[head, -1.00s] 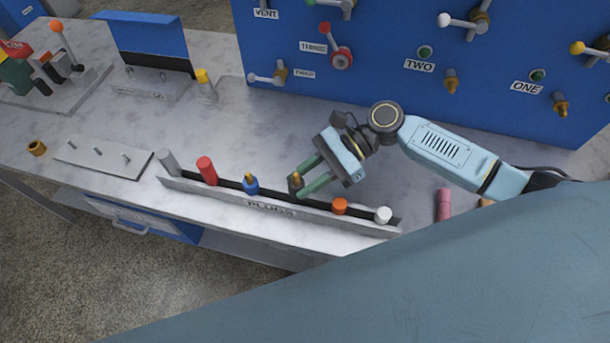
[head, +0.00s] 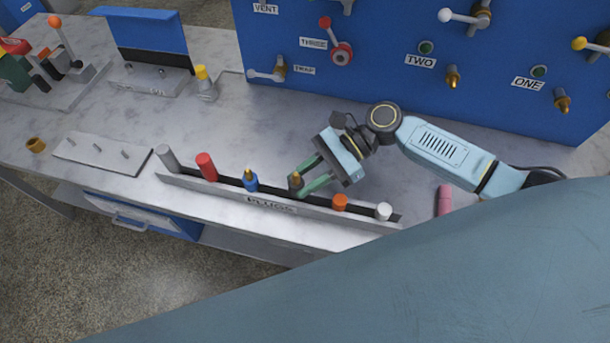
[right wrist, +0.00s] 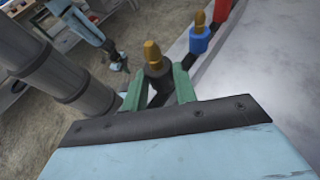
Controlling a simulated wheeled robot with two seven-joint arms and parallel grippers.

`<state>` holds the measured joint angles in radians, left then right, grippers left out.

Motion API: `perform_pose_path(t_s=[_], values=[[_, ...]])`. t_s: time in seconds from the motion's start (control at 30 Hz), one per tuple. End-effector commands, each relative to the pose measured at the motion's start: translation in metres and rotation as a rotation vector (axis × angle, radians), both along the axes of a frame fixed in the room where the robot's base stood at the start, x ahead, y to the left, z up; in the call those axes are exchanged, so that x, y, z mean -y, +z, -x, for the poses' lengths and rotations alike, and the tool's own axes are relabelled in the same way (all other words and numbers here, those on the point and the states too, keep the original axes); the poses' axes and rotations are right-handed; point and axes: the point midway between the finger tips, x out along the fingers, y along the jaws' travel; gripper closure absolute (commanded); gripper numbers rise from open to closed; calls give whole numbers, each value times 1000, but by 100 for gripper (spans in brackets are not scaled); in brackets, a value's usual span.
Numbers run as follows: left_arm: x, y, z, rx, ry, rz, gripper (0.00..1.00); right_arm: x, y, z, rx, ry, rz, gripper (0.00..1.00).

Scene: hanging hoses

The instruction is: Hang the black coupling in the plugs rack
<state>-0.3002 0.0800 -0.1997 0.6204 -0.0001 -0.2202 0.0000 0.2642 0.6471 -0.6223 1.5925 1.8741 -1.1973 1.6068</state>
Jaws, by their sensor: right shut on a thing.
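The black coupling (head: 295,182), dark with a brass tip, is between the fingers of my right gripper (head: 308,180). The gripper is shut on it. In the right wrist view the coupling (right wrist: 157,72) stands upright between the green fingers, its brass tip up. The plugs rack (head: 290,210) is a long grey rail with a dark slot and a PLUGS label along the table's front edge. The coupling is at the rack's slot, between the blue and orange plugs; its lower end is hidden, so I cannot tell whether it is seated.
The rack also holds a grey plug (head: 167,158), a red plug (head: 206,166), a blue plug (head: 250,181), an orange plug (head: 340,202) and a white plug (head: 383,211). A pink cylinder (head: 444,199) is right of the rack. The blue valve panel (head: 380,70) rises behind.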

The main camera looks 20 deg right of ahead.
Motion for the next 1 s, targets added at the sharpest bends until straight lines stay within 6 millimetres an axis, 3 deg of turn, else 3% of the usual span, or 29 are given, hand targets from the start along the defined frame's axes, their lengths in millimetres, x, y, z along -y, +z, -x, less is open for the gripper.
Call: perform_pose_path(t_s=[0.9,0.93,1.0], values=[[0,-11,0,0,-1,0,100,0,-24,0,0,0,0,97],[0,-11,0,0,-1,0,100,0,-24,0,0,0,0,71],[0,-10,0,0,-1,0,100,0,-23,0,0,0,1,62]])
